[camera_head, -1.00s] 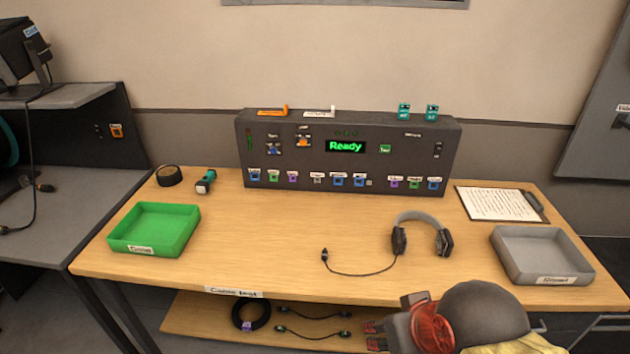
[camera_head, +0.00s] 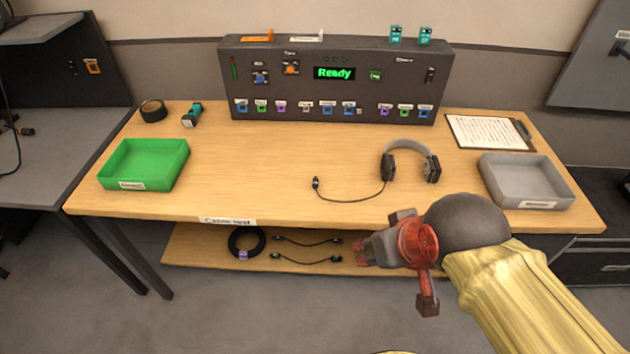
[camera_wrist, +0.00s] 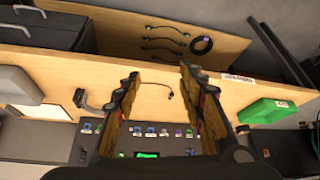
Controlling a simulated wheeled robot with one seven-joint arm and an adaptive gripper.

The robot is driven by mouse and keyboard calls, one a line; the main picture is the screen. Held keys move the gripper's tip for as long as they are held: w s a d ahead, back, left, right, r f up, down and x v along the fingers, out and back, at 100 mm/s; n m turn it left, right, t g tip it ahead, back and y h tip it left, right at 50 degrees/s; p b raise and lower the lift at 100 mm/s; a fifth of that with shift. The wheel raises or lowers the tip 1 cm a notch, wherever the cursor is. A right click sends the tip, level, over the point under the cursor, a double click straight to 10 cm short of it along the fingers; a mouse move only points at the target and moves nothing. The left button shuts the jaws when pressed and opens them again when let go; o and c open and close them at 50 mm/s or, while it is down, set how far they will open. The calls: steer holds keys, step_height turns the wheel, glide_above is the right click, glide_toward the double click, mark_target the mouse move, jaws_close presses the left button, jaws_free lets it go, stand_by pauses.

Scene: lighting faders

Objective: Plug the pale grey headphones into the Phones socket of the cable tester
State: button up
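The headphones (camera_head: 411,160) lie on the bench, right of centre, with a pale grey band and dark ear cups. Their thin cable runs left to a dark plug (camera_head: 316,183) lying near the bench's front edge. The cable tester (camera_head: 335,85) stands at the back of the bench, its display reading "Ready". Coloured sockets line its lower front; their labels are too small to read. My gripper (camera_head: 378,240) is in front of the bench edge, below and right of the plug, touching nothing. In the wrist view my gripper (camera_wrist: 158,85) has its fingers wide apart and empty.
A green tray (camera_head: 144,180) is at the left and a grey tray (camera_head: 525,196) at the right. A clipboard (camera_head: 490,131), black tape (camera_head: 153,111) and a small teal tool (camera_head: 192,114) lie behind. Cables lie on the lower shelf (camera_head: 195,249).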

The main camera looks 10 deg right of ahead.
steer(key=shift+c, duration=0.3)
steer(key=shift+a+r+p, duration=0.15)
steer(key=shift+r+p, duration=0.35)
steer(key=shift+p, duration=0.2)
steer(key=shift+c, duration=0.8)
steer(key=m+g+h+p, duration=0.1)
steer(key=m+p, duration=0.2)
steer(key=p, duration=1.3)
glide_toward(315, 183)
steer(key=b+x, duration=0.3)
steer(key=x, duration=0.3)
steer(key=shift+b+x, duration=0.95)
steer(key=shift+x, duration=0.1)
